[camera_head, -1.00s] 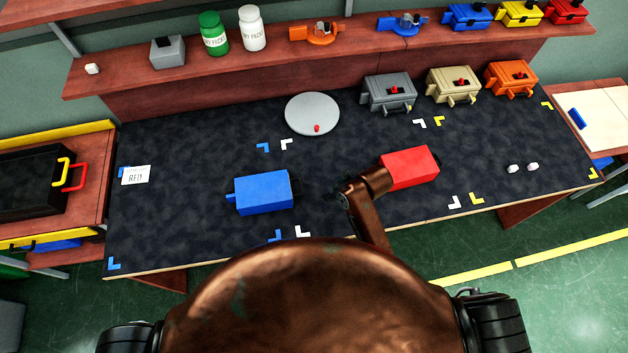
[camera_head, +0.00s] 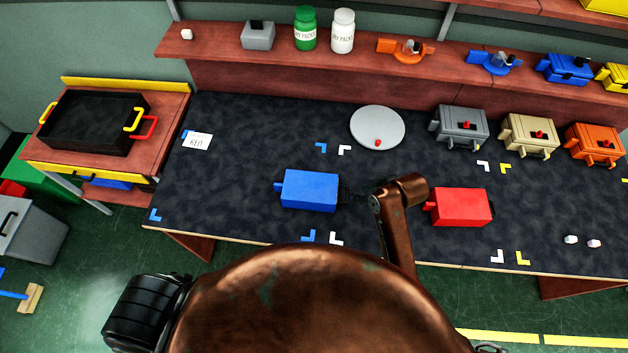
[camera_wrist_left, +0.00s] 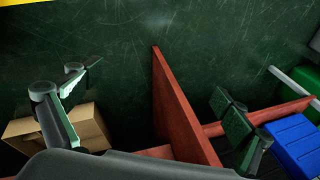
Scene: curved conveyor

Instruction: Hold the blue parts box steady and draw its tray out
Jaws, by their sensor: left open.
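The blue parts box (camera_head: 310,191) lies on the dark work table left of the middle in the head view. A small blue tab shows at its left end. My right gripper (camera_head: 350,191) is at the box's right end, dark against the dark table. Whether its fingers touch the box, and how far apart they are, I cannot tell. My left gripper (camera_wrist_left: 150,88) shows only in the left wrist view. It is open and empty, with its fingers wide apart over the green floor. The box's tray cannot be made out as a separate part.
A red box (camera_head: 462,207) lies right of my right forearm. A grey disc (camera_head: 377,126) is behind the blue box. Grey (camera_head: 461,128), tan (camera_head: 529,136) and orange (camera_head: 594,145) boxes stand at the back right. A black tray (camera_head: 95,122) is on the left side table.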

